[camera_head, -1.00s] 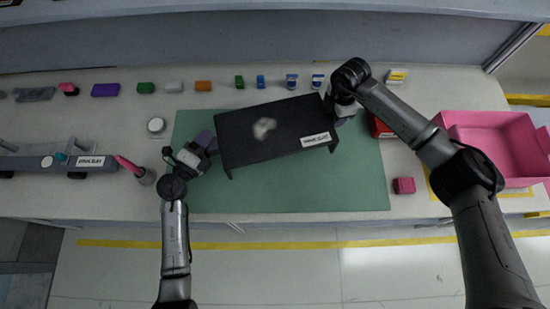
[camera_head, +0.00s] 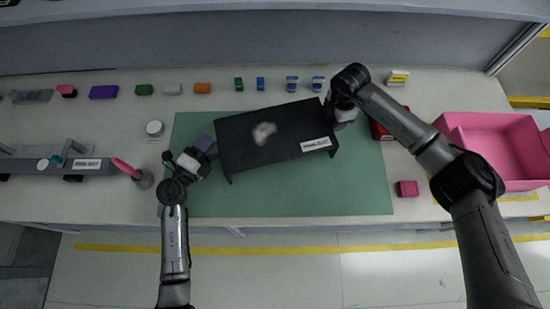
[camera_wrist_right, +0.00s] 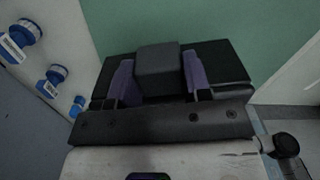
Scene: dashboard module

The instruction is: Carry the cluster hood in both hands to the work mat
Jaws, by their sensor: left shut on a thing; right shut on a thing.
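The cluster hood (camera_head: 285,150) is a wide black panel with a pale smudge on top and a white label near its right front corner. In the head view it lies over the green work mat (camera_head: 300,200), turned slightly, its right end farther back. I cannot tell whether it touches the mat. My left gripper (camera_head: 209,147) is shut on its left end. My right gripper (camera_head: 335,112) is shut on its right end. In the right wrist view, the purple fingers of my right gripper (camera_wrist_right: 158,80) flank a dark block on the hood (camera_wrist_right: 225,75).
Several small coloured blocks line the back of the bench. A grey rail-like unit (camera_head: 40,165) and a pink-topped tool (camera_head: 135,172) stand at left. A red box (camera_head: 379,130), a pink block (camera_head: 406,188) and a pink bin (camera_head: 490,140) are at right. The mat's front is clear.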

